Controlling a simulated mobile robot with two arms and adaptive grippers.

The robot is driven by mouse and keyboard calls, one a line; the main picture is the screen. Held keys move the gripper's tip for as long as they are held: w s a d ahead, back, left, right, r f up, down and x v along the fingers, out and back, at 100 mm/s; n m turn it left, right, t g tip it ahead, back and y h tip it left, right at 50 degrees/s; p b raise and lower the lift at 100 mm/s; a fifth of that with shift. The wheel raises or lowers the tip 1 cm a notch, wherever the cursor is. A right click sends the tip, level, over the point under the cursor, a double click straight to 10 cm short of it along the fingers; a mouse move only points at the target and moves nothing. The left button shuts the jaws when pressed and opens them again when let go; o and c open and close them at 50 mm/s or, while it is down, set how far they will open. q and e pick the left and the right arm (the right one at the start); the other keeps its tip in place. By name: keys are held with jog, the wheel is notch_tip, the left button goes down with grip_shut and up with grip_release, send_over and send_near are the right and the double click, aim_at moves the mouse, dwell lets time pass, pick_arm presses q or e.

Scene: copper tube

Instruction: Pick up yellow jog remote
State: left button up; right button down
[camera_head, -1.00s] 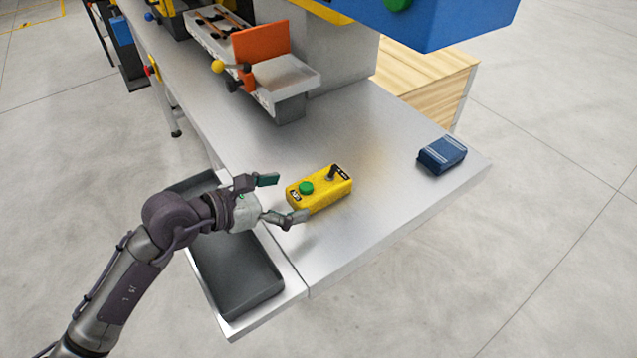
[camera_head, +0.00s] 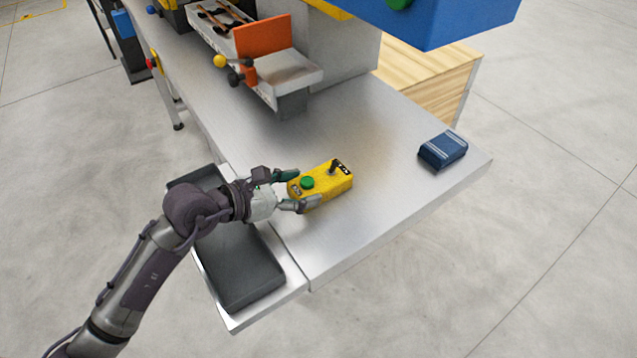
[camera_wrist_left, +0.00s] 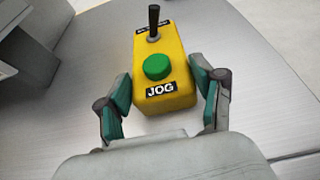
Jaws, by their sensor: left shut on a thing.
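The yellow jog remote (camera_head: 327,187) lies on the metal table in the head view, with a green button and a black joystick on top. My left gripper (camera_head: 296,191) comes in from the left and is shut on the near end of the remote, one finger on each side. The left wrist view shows the remote (camera_wrist_left: 165,65) between the two green-padded fingertips (camera_wrist_left: 165,92), with its JOG label facing my palm. The remote appears to rest on the table. My right gripper is not in view.
A dark tray (camera_head: 240,292) sits below my left arm at the table's edge. A dark blue box (camera_head: 442,150) lies at the right end of the table (camera_head: 385,215). The machine with an orange plate (camera_head: 262,45) stands at the back.

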pick_arm(q)
jog(key=shift+r, duration=0.1)
jog(key=shift+r, duration=0.5)
jog(key=r, duration=0.1)
jog(key=s+r+b, duration=0.1)
jog(key=r, duration=0.1)
jog(key=shift+d+r, duration=0.1)
jog(key=shift+r, duration=0.15)
jog(key=s+r+p, duration=0.6)
jog(key=s+p, duration=0.2)
jog(key=s, duration=0.2)
jog(key=shift+s+d+r, duration=0.25)
jog(key=shift+s+d, duration=0.05)
jog(key=shift+d, duration=0.1)
jog(key=w+a+b, duration=0.1)
jog(key=w, duration=1)
jog(key=shift+w+b, duration=0.35)
jog(key=shift+b, duration=0.05)
